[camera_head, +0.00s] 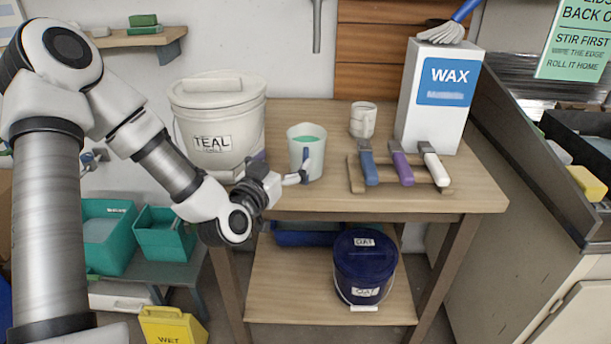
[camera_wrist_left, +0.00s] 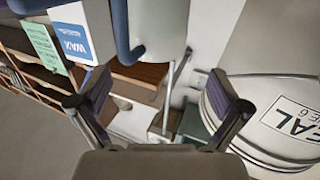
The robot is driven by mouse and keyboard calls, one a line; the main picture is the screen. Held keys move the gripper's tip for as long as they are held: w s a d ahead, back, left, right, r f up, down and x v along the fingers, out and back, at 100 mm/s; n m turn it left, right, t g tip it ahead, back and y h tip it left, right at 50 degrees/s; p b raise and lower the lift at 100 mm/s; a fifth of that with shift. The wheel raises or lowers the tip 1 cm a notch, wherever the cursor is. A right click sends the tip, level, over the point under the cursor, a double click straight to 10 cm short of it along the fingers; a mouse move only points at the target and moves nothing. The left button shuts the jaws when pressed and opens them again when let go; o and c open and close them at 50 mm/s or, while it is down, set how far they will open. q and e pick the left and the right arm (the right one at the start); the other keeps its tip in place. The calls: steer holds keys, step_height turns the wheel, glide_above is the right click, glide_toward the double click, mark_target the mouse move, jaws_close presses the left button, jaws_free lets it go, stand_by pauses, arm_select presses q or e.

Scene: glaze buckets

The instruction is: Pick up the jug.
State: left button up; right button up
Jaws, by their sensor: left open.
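The jug (camera_head: 294,150) is a pale, upright vessel with green contents and a blue handle, standing on the wooden table (camera_head: 440,200) between the TEAL bucket and a small white mug. In the left wrist view the jug (camera_wrist_left: 165,25) shows at the top middle, cut off by the frame, with its blue handle (camera_wrist_left: 122,35) toward me. In the wrist view the space between the fingertips (camera_wrist_left: 160,95) is empty. My right gripper is not in view.
The white TEAL bucket (camera_head: 220,120) stands close left of the jug. A white mug (camera_head: 363,120), a WAX box (camera_head: 432,110) and a wooden rack (camera_head: 358,175) with several coloured-handled tools are to the right. A dark blue bucket (camera_head: 365,265) sits on the lower shelf.

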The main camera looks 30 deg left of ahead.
mark_target(299, 146)
arm_select(q)
steer(key=w, duration=0.7)
steer(key=shift+w+a+p, duration=0.2)
steer(key=shift+a+p, duration=0.05)
steer(key=shift+p, duration=0.1)
steer(key=shift+r, duration=0.1)
jaws_close()
